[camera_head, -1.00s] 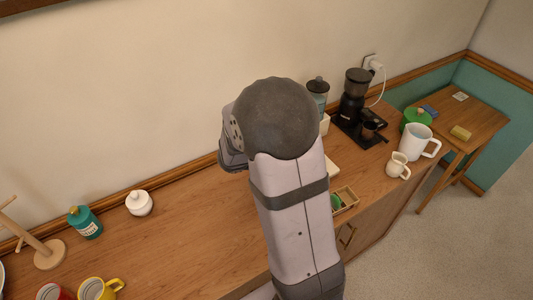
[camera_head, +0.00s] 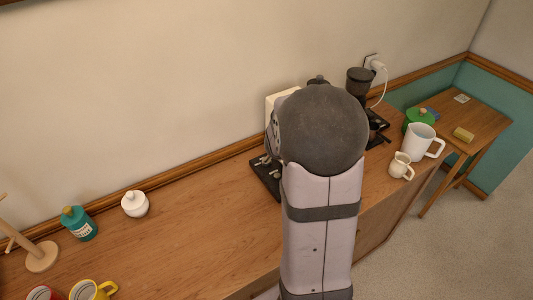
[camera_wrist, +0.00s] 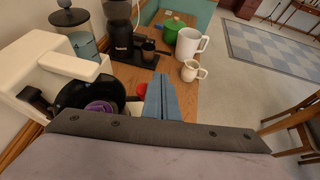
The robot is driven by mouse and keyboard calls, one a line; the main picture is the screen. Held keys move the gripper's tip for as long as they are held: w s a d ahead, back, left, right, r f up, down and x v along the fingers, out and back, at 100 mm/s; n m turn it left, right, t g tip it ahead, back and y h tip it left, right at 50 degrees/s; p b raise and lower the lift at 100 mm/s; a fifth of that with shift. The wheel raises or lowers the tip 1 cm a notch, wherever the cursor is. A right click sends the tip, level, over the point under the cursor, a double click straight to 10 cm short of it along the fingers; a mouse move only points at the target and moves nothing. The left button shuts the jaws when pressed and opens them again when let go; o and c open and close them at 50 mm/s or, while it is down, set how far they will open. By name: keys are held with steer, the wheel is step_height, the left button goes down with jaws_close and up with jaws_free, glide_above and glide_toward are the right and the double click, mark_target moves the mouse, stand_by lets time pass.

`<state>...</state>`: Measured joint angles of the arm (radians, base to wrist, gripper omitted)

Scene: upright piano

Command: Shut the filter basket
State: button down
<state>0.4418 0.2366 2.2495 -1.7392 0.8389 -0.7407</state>
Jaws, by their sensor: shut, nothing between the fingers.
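The filter basket (camera_wrist: 77,94) is a black round cup on the cream coffee machine (camera_wrist: 33,73) at the left of the wrist view. It looks swung out from the body, with a ridged purple thing (camera_wrist: 101,108) inside. My gripper (camera_wrist: 160,90) is shut and empty, its blue-grey fingers just right of the basket; whether they touch it I cannot tell. In the head view the cream machine (camera_head: 280,98) is partly hidden by my arm, which also hides the basket and my gripper.
A black grinder (camera_wrist: 120,33), a lidded glass canister (camera_wrist: 77,30), a white pitcher (camera_wrist: 190,43) and a small cream jug (camera_wrist: 192,71) stand beyond. A red object (camera_wrist: 142,90) sits close behind my fingers.

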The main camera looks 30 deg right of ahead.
steer(key=shift+w+d, duration=0.2)
steer(key=shift+d, duration=0.3)
steer(key=shift+w+d, duration=0.2)
steer(key=shift+d, duration=0.25)
stand_by(0.7)
steer(key=s+a+r+b, duration=0.1)
steer(key=s+a+r, duration=0.4)
steer(key=s+a, duration=0.3)
steer(key=shift+a, duration=1.05)
